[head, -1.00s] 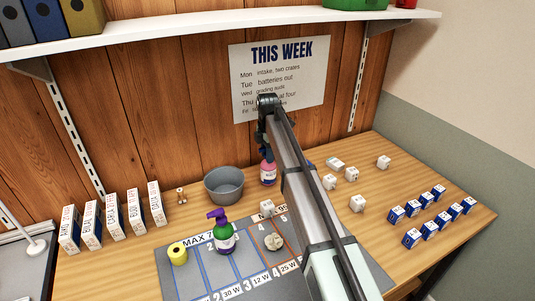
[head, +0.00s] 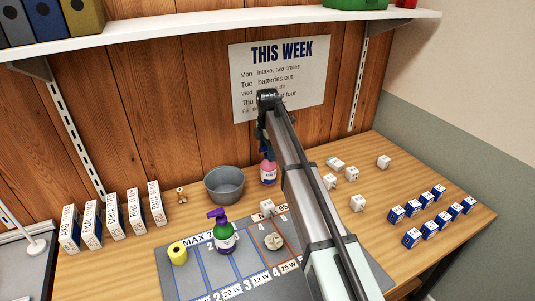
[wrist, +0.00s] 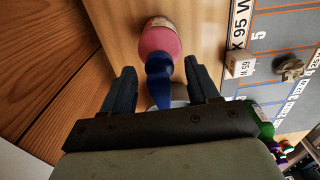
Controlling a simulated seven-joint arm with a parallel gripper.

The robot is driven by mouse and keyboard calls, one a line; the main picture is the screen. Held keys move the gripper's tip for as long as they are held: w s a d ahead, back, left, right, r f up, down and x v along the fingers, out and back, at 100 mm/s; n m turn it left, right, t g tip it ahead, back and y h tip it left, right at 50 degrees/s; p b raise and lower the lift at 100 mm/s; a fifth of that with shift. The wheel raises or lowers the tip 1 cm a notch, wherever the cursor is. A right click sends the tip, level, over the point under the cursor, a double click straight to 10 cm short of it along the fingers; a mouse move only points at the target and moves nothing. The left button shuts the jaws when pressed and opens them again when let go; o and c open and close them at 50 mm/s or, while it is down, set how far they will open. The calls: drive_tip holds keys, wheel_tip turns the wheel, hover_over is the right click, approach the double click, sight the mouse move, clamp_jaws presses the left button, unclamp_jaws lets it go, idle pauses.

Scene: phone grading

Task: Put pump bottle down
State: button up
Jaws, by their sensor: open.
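A pink pump bottle (head: 268,173) with a blue pump head stands on the wooden table near the back wall, left of my arm. In the wrist view the pink bottle (wrist: 160,40) lies beyond my gripper (wrist: 159,72). Its blue pump head points back between the two fingers. The fingers are apart, one on each side of the pump head, with a gap visible on both sides. In the head view my arm hides much of the area around the gripper. A second pump bottle, green with a purple head (head: 223,232), stands on the grey mat (head: 205,283).
A grey bucket (head: 224,186) stands left of the pink bottle. A yellow roll (head: 178,253) and a pale lumpy object (head: 273,241) lie on the mat. White cubes and blue-and-white boxes (head: 429,230) occupy the table's right side. A shelf (head: 200,38) hangs above.

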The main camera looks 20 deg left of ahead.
wheel_tip(320, 180, up, 11)
drive_tip(key=shift+f, duration=0.15)
idle(2.6)
drive_tip(key=shift+o, duration=0.7)
drive_tip(key=o, duration=0.6)
drive_tip(key=w+d+r+m, duration=0.1)
drive_tip(key=w+d, duration=0.1)
drive_tip(key=d, duration=0.5)
drive_tip(key=shift+w, duration=0.25)
drive_tip(key=shift+m, duration=0.3)
drive_tip(key=d, duration=0.2)
drive_tip(key=s+d, duration=0.1)
drive_tip(key=d, duration=0.3)
drive_tip(key=shift+s+d+r, duration=0.1)
drive_tip(key=shift+s+d, duration=0.1)
drive_tip(key=shift+s, duration=0.15)
drive_tip(key=s+d+f+n, duration=0.2)
drive_tip(key=s+d+f, duration=0.1)
drive_tip(key=s+d, duration=0.85)
drive_tip(key=shift+s+a+f, duration=0.15)
drive_tip(key=shift+a+f, duration=0.05)
drive_tip(key=shift+f, duration=1.35)
drive_tip(key=shift+s+a+f, duration=0.15)
drive_tip(key=shift+s+f, duration=0.05)
drive_tip(key=shift+f, duration=1.35)
drive_tip(key=shift+s+a+f, duration=0.15)
drive_tip(key=shift+a+f, duration=0.05)
drive_tip(key=shift+f, duration=1.35)
